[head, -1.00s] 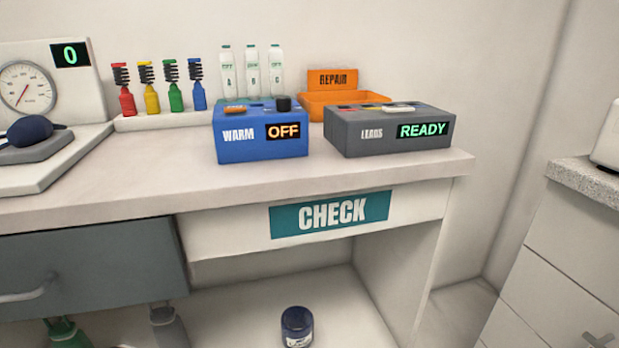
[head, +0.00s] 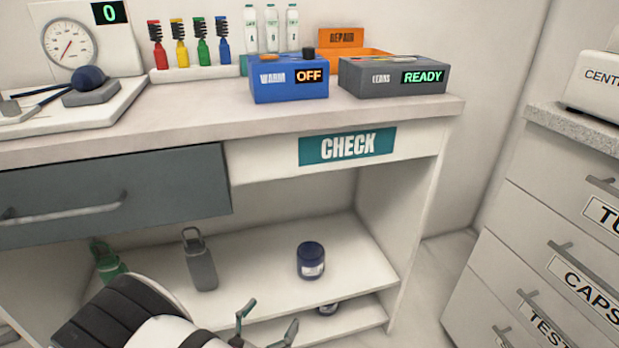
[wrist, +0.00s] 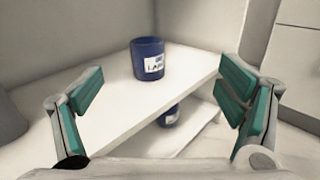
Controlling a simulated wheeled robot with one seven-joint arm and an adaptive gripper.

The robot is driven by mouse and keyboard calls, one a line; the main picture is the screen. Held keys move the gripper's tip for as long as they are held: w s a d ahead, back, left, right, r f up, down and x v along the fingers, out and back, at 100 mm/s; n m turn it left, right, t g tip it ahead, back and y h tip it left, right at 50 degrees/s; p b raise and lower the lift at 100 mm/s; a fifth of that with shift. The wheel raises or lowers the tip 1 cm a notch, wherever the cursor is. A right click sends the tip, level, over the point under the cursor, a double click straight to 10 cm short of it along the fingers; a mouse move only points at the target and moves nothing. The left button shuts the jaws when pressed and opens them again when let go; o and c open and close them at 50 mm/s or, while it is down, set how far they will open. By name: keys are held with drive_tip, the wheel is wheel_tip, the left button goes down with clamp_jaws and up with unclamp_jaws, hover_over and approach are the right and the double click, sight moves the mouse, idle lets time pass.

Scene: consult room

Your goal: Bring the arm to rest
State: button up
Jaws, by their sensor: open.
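My gripper (head: 268,325) is at the bottom of the head view, in front of the lower shelves of the desk. Its two fingers are spread apart with nothing between them. In the wrist view my gripper (wrist: 160,95) shows its teal finger pads wide apart. A dark blue labelled jar (head: 311,260) stands upright on the shelf beyond the fingers, apart from them. The jar also shows in the wrist view (wrist: 147,60). My white and black arm reaches in from the lower left of the head view.
A second blue jar (head: 328,308) sits on the lowest shelf, partly hidden. A grey bottle (head: 200,262) and a green bottle (head: 107,262) stand left on the shelf (head: 255,262). The grey drawer (head: 110,190) is above them. A drawer cabinet (head: 545,220) stands right, across a floor gap.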

drive_tip(key=w+d+r+m+g+h, duration=0.1)
drive_tip(key=d+r+m+g+h, duration=0.2)
drive_tip(key=d+r+m+g, duration=0.45)
drive_tip(key=d+r+m+g+h, duration=0.25)
drive_tip(key=d+r+m, duration=0.4)
drive_tip(key=r, duration=0.65)
drive_tip(key=s+d+r+m+g+y, duration=0.3)
drive_tip(key=s+d+r+m+g, duration=0.45)
drive_tip(key=d, duration=0.55)
drive_tip(key=s+r+m+t+y, duration=0.1)
drive_tip(key=s+r+m+y, duration=0.4)
drive_tip(key=s, duration=0.6)
drive_tip(key=s+r+m+t+y, duration=0.1)
drive_tip(key=s+m+y, duration=0.4)
drive_tip(key=s, duration=0.6)
wheel_tip(320, 180, up, 36)
drive_tip(key=d+n+t+y+p, duration=0.1)
drive_tip(key=t+p, duration=0.3)
drive_tip(key=p, duration=3.1)
drive_tip(key=shift+w+r+n, duration=0.2)
drive_tip(key=shift+r+n, duration=0.05)
drive_tip(key=shift+n, duration=0.2)
drive_tip(key=shift+d, duration=0.1)
